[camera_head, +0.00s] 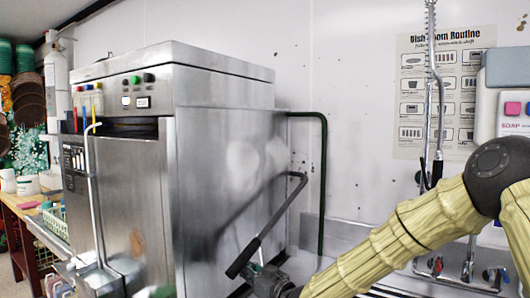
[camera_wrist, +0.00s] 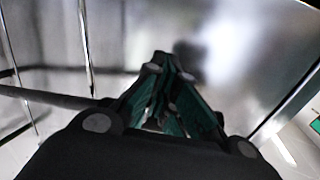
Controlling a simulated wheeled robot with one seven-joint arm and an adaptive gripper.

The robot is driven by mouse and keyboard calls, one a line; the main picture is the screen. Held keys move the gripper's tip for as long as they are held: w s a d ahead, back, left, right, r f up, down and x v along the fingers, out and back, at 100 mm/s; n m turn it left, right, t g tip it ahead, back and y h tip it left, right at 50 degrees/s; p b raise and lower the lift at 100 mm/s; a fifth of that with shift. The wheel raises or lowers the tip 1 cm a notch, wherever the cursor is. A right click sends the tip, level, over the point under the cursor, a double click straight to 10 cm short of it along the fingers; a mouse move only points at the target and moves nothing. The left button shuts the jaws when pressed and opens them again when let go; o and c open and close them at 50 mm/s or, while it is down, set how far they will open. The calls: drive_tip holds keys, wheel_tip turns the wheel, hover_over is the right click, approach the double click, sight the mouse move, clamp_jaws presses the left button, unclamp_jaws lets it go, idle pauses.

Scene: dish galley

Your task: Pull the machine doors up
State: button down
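The dish machine (camera_head: 220,185) is a steel box with its front and side panels down, as far as I can see. A dark bent lift handle (camera_head: 267,222) runs along its right side, its thick grip end low and toward me. My gripper (camera_head: 262,276) is low beside that grip end; contact cannot be made out. In the wrist view my gripper's fingers (camera_wrist: 168,72) come together at the tips and look shut, with no handle seen between them. A dark bar (camera_wrist: 45,96) runs in from the left and meets the left finger's outline.
A steel counter and sink area (camera_head: 345,235) lies right of the machine, with a tall spray tap (camera_head: 432,110) and a soap dispenser (camera_head: 510,115). A dark pipe (camera_head: 323,185) runs down the wall. A wooden table (camera_head: 20,205) with small items stands far left.

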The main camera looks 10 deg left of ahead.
drive_tip(key=r+p, duration=0.1)
drive_tip(key=r, duration=0.1)
drive_tip(key=s+r+p, duration=0.1)
drive_tip(key=r, duration=0.1)
drive_tip(key=r+p, duration=0.1)
drive_tip(key=r, duration=0.1)
drive_tip(key=shift+s+a+r, duration=0.25)
drive_tip(key=shift+s+a, duration=0.1)
drive_tip(key=shift+s, duration=0.05)
wheel_tip(320, 180, up, 16)
drive_tip(key=s+p, duration=0.2)
drive_tip(key=p, duration=0.8)
wheel_tip(320, 180, up, 12)
drive_tip(key=p, duration=0.5)
hover_over(243, 256)
drive_tip(key=w+d+r+p, duration=0.1)
drive_tip(key=w+r+p, duration=0.25)
drive_tip(key=r, duration=0.35)
drive_tip(key=w+d+r+p, duration=0.1)
drive_tip(key=w+r+p, duration=0.2)
drive_tip(key=r+p, duration=0.3)
drive_tip(key=f+b+v, duration=0.2)
drive_tip(key=b+v, duration=0.2)
drive_tip(key=v, duration=0.6)
drive_tip(key=shift+d+b, duration=0.15)
drive_tip(key=shift+b, duration=0.15)
idle(0.4)
drive_tip(key=shift+s+f, duration=0.1)
idle(0.5)
